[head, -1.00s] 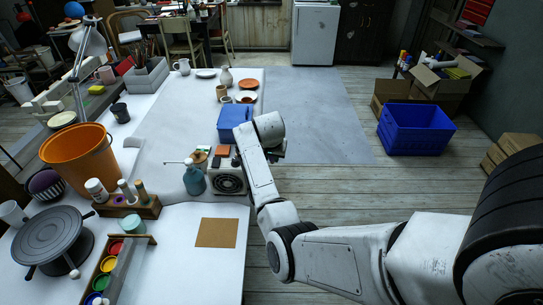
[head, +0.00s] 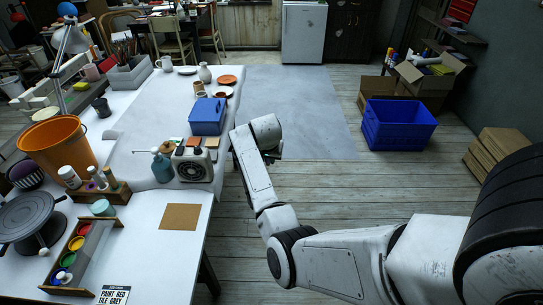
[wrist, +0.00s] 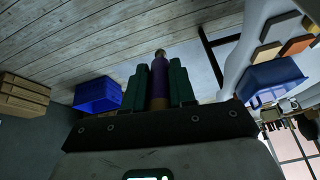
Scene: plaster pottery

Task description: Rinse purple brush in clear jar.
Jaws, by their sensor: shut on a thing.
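In the wrist view, my gripper (wrist: 157,82) has its green fingers shut on the purple brush (wrist: 158,75). The brush lies between them, and its pale end sticks out past the fingertips. In the head view the fingers and brush are hidden behind my arm, beyond the table's right edge. A pale teal jar (head: 103,208) stands on the table's near left, beside the paint rack. It may be the clear jar; its contents are too small to tell. My gripper is well apart from it.

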